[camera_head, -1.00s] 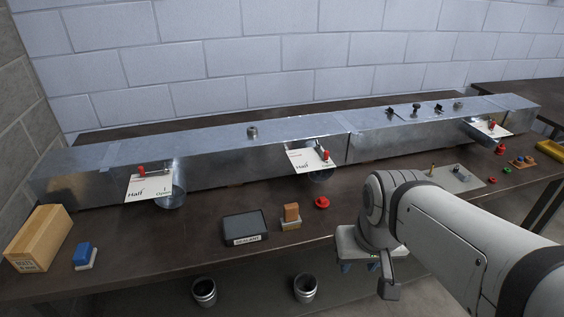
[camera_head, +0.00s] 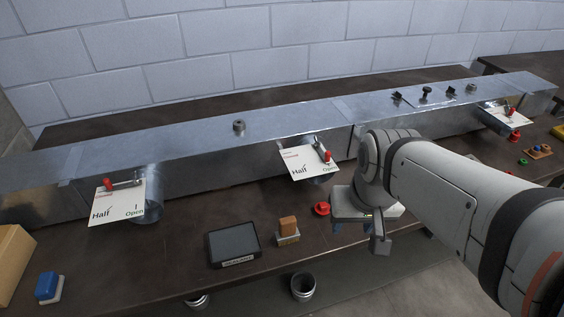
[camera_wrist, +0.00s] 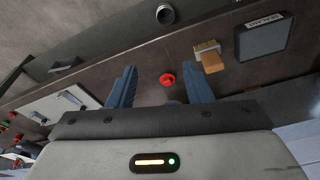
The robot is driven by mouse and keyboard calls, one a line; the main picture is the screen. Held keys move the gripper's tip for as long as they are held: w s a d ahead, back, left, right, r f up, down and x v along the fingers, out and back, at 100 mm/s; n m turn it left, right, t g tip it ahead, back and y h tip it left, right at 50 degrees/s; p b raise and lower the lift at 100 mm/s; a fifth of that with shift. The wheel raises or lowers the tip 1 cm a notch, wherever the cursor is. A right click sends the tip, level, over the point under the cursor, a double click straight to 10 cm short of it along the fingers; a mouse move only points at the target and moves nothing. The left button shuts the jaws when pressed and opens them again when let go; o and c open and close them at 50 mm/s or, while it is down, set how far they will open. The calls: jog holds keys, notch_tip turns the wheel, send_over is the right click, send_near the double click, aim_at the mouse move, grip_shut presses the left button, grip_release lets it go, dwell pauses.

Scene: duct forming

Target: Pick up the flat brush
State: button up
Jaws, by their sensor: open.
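The flat brush looks to be the piece with a wooden handle and pale bristles (camera_wrist: 209,56) in the wrist view, lying near the table edge. In the head view it shows as a small orange-brown block on a pale base (camera_head: 288,229), right of the black tablet. My gripper (camera_wrist: 160,72) is open and empty, its two blue-grey fingers apart. A red knob piece (camera_wrist: 167,79) shows between the fingers, below them on the table. The brush is outside the fingers, beyond the right one in the wrist view. In the head view my arm hides most of the gripper.
The black tablet (camera_head: 234,244) lies just left of the brush. A long metal duct (camera_head: 230,150) with hanging cards runs along the back. A blue-topped block (camera_head: 46,287) and a cardboard box (camera_head: 12,262) stand at the left. Metal cups (camera_head: 303,287) sit below the table edge.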

jog(key=w+a+f+m+g+y, duration=0.2)
jog(key=w+a+f+m, duration=0.2)
jog(key=w+m, duration=0.3)
jog(key=m+g+y, duration=0.2)
jog(key=m, duration=0.5)
send_near(279, 235)
jog(key=shift+s+d+r, duration=0.45)
jog(key=shift+d+r, duration=0.2)
jog(key=shift+a+f, duration=0.15)
jog(key=shift+f, duration=0.15)
jog(key=x, duration=0.7)
jog(key=shift+w+a+f, duration=0.15)
jog(key=shift+w+a, duration=0.15)
jog(key=shift+w, duration=0.05)
jog(key=shift+c, duration=0.5)
grip_shut()
